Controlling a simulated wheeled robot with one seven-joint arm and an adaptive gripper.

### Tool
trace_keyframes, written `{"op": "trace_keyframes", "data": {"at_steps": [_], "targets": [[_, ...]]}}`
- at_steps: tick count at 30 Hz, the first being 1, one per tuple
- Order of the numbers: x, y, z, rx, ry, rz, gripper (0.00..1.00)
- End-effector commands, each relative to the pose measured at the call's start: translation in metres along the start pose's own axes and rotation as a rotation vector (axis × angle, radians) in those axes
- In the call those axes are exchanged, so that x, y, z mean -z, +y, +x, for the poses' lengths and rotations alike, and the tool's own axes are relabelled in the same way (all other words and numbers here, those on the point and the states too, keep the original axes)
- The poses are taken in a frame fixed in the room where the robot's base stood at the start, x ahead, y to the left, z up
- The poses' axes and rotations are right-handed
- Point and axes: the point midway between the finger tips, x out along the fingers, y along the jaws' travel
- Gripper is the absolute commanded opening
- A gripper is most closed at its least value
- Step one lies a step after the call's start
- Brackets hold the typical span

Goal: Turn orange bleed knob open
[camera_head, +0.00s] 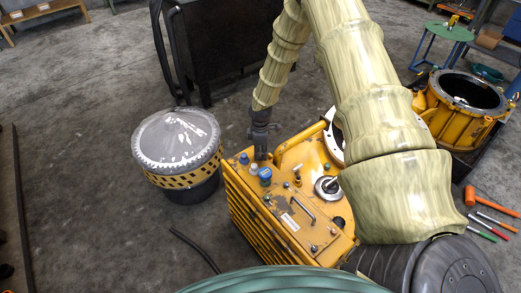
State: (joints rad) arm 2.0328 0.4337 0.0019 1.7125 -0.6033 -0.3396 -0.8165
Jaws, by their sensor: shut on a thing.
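The yellow machine casing (235,195) stands on the floor in the middle of the view, with ribbed sides and several fittings on top. My gripper (262,156) points straight down at the casing's far left top corner. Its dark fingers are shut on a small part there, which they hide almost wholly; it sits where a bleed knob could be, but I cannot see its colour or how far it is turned. Blue caps (265,176) stand just in front of the fingers. A small brass fitting (298,170) rises to the right.
A drum with a plastic-covered lid (177,139) stands close to the left of the casing. A yellow tube handle (295,141) arches beside the gripper. A yellow ring housing (465,110) and hand tools (483,232) lie right. Open floor is at left.

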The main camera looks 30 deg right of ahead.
Motion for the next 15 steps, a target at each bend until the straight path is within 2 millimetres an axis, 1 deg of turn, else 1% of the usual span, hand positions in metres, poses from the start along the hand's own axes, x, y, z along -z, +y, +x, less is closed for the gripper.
{"op": "trace_keyframes", "data": {"at_steps": [6, 15], "targets": [[-0.0002, 0.0014, -0.0018, -0.002, 0.0, -0.11, 0.0], [0.0004, 0.0016, -0.0012, -0.003, 0.001, -0.175, 0.0]]}}
